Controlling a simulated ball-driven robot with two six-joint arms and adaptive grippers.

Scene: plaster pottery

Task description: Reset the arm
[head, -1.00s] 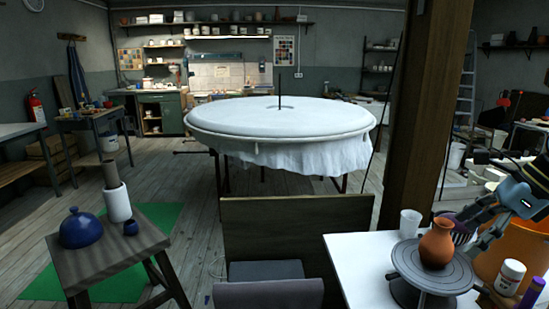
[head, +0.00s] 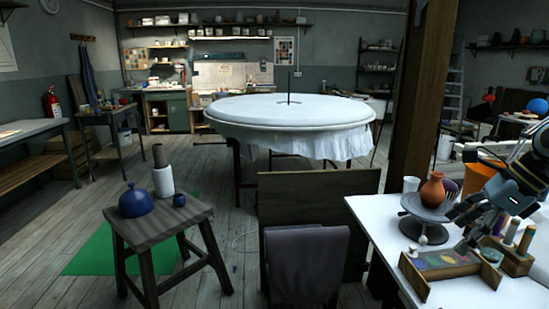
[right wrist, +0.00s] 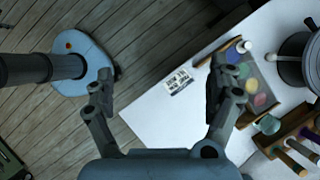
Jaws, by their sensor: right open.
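My right gripper (head: 458,226) is at the right of the head view, over the white table (head: 378,222). In the right wrist view its two fingers (right wrist: 163,78) are spread wide apart with nothing between them. In the head view it is in front of an orange clay vase (head: 432,189) on a dark turntable (head: 413,204), and apart from the vase. A wooden box with coloured paint pads (head: 434,260) lies just below it. My left gripper is in neither view.
A white cup (head: 411,184) stands behind the turntable. A wooden post (head: 418,100) rises behind the table.

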